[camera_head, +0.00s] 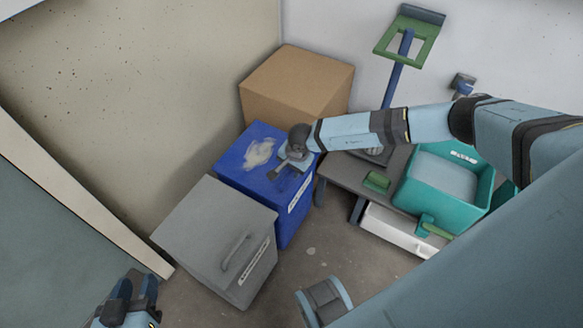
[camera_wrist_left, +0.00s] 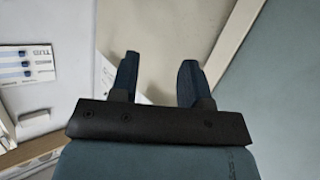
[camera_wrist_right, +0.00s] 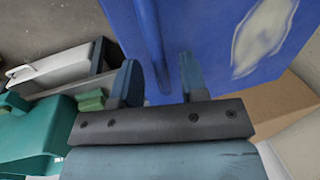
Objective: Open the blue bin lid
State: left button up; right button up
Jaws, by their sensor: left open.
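The blue bin (camera_head: 284,219) stands between the grey bin and the cardboard box. Its blue lid (camera_head: 241,168) is down and has a pale smear on top; the smeared lid also fills the top of the right wrist view (camera_wrist_right: 215,25). My right gripper (camera_head: 279,173) is over the lid near its front edge. In the right wrist view its fingers (camera_wrist_right: 158,80) are apart, with a long blue bar, perhaps the lid's handle (camera_wrist_right: 150,45), showing between them. I cannot tell whether they touch it. My left gripper (camera_head: 133,288) is open and empty at the lower left, away from the bins.
A grey bin (camera_head: 203,232) with a handle stands directly in front of the blue bin. A cardboard box (camera_head: 297,84) is behind. A low dark bench (camera_head: 350,169) and a teal bucket (camera_head: 484,189) are at the right. Bare floor (camera_head: 318,250) lies between.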

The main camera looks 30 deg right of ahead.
jog(key=shift+c, duration=0.5)
grip_shut()
jog(key=shift+r, duration=0.1)
